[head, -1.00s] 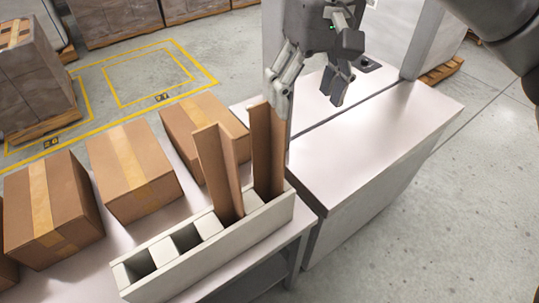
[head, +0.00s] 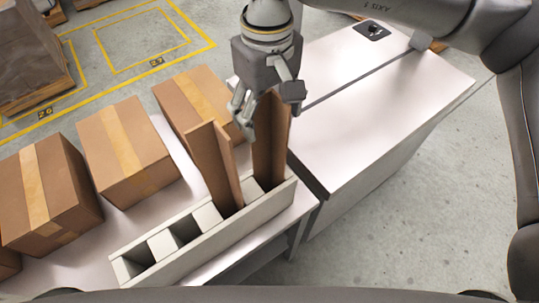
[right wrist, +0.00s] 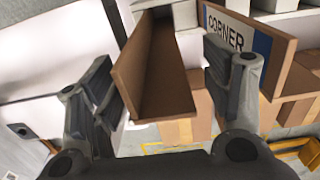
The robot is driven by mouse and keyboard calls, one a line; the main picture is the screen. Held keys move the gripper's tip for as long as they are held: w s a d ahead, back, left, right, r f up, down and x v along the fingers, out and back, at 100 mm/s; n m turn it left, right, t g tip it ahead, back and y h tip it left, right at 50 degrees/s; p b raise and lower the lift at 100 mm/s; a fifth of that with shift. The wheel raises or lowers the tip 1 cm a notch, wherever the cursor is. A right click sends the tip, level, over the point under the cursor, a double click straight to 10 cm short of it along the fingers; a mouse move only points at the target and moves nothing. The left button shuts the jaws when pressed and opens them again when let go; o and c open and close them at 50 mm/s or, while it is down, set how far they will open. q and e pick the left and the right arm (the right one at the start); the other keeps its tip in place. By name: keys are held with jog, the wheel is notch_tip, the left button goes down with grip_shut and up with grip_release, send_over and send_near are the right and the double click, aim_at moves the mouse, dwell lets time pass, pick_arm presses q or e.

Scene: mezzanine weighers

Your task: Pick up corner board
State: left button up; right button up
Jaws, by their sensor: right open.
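Two brown L-shaped corner boards stand upright in a pale slotted rack in the head view. The right corner board (head: 269,155) also shows in the right wrist view (right wrist: 160,78). The left corner board (head: 213,165) leans slightly beside it. The rack (head: 225,247) has empty slots on its left. My right gripper (head: 266,104) is open at the top of the right corner board. In the right wrist view its fingers (right wrist: 168,92) are on either side of that board, with a gap showing. My left gripper is out of view.
Several taped cartons (head: 124,150) stand behind the rack on the table. A white-topped cabinet (head: 375,110) adjoins on the right, with clear top space. A brown panel lettered "CORNER" (right wrist: 250,42) is close to the right finger in the wrist view.

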aim_at(271, 119)
notch_tip(271, 119, down, 3)
jog(key=shift+d+r, duration=0.1)
jog(key=shift+r, duration=0.1)
jog(key=shift+c, duration=0.6)
jog(key=c, duration=1.2)
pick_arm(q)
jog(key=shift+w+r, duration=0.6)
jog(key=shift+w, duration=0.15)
pick_arm(e)
jog(key=shift+c, duration=0.5)
